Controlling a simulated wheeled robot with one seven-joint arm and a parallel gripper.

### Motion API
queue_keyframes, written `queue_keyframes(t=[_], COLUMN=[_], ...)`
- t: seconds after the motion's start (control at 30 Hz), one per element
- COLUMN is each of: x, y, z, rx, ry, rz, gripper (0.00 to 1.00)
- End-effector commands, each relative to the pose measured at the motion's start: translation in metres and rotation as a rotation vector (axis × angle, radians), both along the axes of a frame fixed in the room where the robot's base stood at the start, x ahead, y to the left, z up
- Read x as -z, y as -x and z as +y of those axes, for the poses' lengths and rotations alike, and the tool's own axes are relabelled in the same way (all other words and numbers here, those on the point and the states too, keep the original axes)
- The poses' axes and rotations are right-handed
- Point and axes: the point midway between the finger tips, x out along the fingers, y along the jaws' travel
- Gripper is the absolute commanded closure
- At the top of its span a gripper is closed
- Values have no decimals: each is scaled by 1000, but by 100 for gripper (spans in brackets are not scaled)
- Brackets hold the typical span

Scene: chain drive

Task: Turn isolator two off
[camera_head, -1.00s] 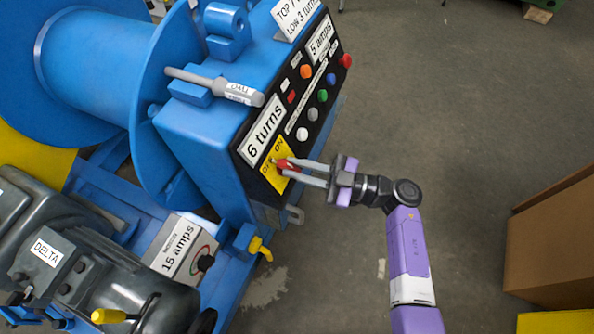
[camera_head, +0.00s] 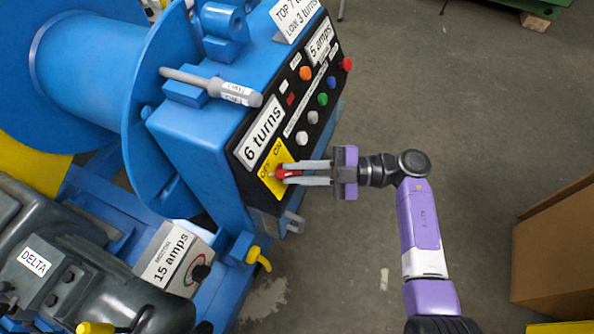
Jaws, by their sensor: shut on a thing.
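The red isolator knob (camera_head: 284,173) sits on a yellow plate (camera_head: 270,182) marked OFF and ON, at the lower end of the black control panel. My gripper (camera_head: 290,174) reaches in from the right, its two grey fingers shut on the red knob. The fingers hide part of the knob, so its exact angle is hard to tell. No label in view names it as isolator two.
Several coloured buttons (camera_head: 323,98) line the panel above the knob. A yellow-handled valve (camera_head: 260,258) and a dial box (camera_head: 177,262) marked 15 amps lie below. A cardboard box (camera_head: 556,250) stands at the right. The floor between is clear.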

Motion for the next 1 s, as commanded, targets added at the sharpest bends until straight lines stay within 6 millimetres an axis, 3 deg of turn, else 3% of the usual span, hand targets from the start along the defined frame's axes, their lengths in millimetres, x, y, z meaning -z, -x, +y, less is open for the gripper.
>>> queue_keyframes(t=[0.33,0.37,0.47,0.8,1.0], x=[2,2,1,0,0], y=[1,1,1,0,-3], z=[0,0,0,-2,-26], rx=[-2,-2,-2,-1,3], ry=[4,4,3,2,2], rz=[-1,-1,-1,-2,-1], gripper=[100,80,62,62,62])
